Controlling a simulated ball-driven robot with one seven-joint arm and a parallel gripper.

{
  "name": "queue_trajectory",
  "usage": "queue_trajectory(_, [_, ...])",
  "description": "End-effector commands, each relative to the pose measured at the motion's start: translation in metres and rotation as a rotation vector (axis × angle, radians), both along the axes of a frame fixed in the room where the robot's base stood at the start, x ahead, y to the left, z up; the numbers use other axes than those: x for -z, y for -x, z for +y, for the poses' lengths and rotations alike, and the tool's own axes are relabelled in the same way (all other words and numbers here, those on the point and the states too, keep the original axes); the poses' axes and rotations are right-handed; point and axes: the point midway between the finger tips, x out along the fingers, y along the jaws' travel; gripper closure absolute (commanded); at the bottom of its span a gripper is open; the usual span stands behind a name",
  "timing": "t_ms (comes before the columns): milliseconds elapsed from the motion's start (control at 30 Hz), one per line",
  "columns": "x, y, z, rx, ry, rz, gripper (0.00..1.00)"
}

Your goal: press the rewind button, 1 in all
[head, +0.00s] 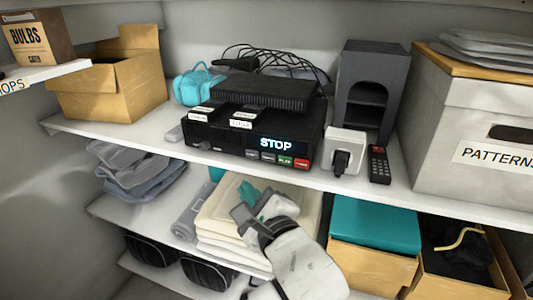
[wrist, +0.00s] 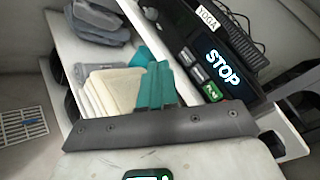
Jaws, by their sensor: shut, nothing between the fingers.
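A black tape player (head: 225,138) sits on the middle shelf, its lit display reading STOP. Below the display is a row of buttons: two grey buttons (head: 260,156), a green PLAY button (head: 285,160) and a red button (head: 301,163). The grey labels are too small to read, so I cannot tell which is rewind. My gripper (head: 248,192), with teal fingers, is shut and empty. It is below the player, in front of folded cream cloths, apart from the buttons.
The shelf's front edge (head: 225,167) lies between my gripper and the player. A white box-shaped device (head: 345,142) and a remote (head: 379,165) stand right of the player. Cream cloths (head: 218,222) and a teal-lidded box (head: 373,230) are on the shelf below.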

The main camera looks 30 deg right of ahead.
Motion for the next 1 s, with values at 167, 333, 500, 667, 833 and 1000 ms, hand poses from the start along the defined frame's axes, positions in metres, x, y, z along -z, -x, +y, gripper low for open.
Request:
queue_trajectory(167, [0.001,0.0,0.0,0.0,0.001,0.001,1.0])
queue_trajectory(333, [0.0,-0.003,-0.003,0.001,0.001,0.003,1.0])
queue_trajectory(500, [-0.002,-0.014,-0.015,0.002,0.002,0.004,1.0])
queue_trajectory(667, [-0.002,-0.029,-0.03,0.003,0.002,0.004,1.0])
queue_trajectory(833, [-0.002,-0.044,-0.046,0.004,0.001,0.003,1.0])
queue_trajectory(1000, [0.0,-0.056,-0.057,0.001,0.002,0.003,1.0])
